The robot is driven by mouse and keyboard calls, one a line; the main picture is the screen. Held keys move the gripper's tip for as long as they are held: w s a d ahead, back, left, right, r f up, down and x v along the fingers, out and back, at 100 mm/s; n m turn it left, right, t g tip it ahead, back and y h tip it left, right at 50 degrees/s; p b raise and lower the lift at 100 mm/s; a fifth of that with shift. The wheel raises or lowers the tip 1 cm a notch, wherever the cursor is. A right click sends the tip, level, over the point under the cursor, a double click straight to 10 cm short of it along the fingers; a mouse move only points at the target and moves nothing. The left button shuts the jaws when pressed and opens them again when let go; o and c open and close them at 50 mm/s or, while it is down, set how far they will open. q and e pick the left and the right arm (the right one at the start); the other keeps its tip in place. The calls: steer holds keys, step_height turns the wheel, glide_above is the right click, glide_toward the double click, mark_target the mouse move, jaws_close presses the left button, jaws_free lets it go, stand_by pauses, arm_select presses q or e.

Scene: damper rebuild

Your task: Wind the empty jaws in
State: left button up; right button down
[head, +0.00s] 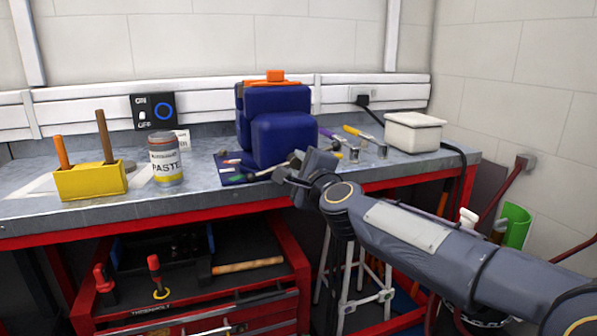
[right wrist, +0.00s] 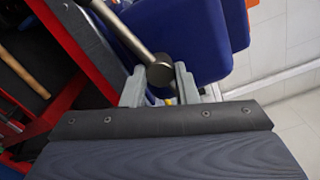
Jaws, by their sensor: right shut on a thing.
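A dark blue vise (head: 282,138) stands on the bench near its front edge, with orange parts (head: 275,76) on top. Whether its jaws are apart cannot be told from this side. A steel handle bar (head: 268,173) sticks out low at its front. My right gripper (head: 297,166) is at the right end of this bar, just in front of the vise. In the right wrist view its two grey fingers (right wrist: 160,85) are shut on the round knob end of the handle bar (right wrist: 128,35). The blue vise body (right wrist: 185,35) is close beyond. My left gripper is out of view.
On the bench (head: 215,198), a yellow tool block (head: 90,182) and a paste tin (head: 165,160) stand left; a white box (head: 413,132) stands right. Small tools and metal cups (head: 381,151) lie near the vise. A red tool cart (head: 190,290) is below.

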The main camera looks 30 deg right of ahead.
steer(key=m, duration=0.2)
steer(key=m+b, duration=0.1)
steer(key=m, duration=0.2)
steer(key=shift+a+f+m+b, duration=0.1)
steer(key=shift+f+m+b, duration=0.25)
steer(key=shift+m, duration=0.05)
steer(key=m+b, duration=0.1)
steer(key=m, duration=0.3)
steer(key=shift+m, duration=0.4)
steer(key=shift+r, duration=0.1)
steer(key=c, duration=1.1)
jaws_free()
steer(key=shift+s+r, duration=0.15)
steer(key=shift+s, duration=0.1)
steer(key=p+v, duration=0.1)
steer(key=v, duration=0.6)
steer(key=shift+s, duration=0.35)
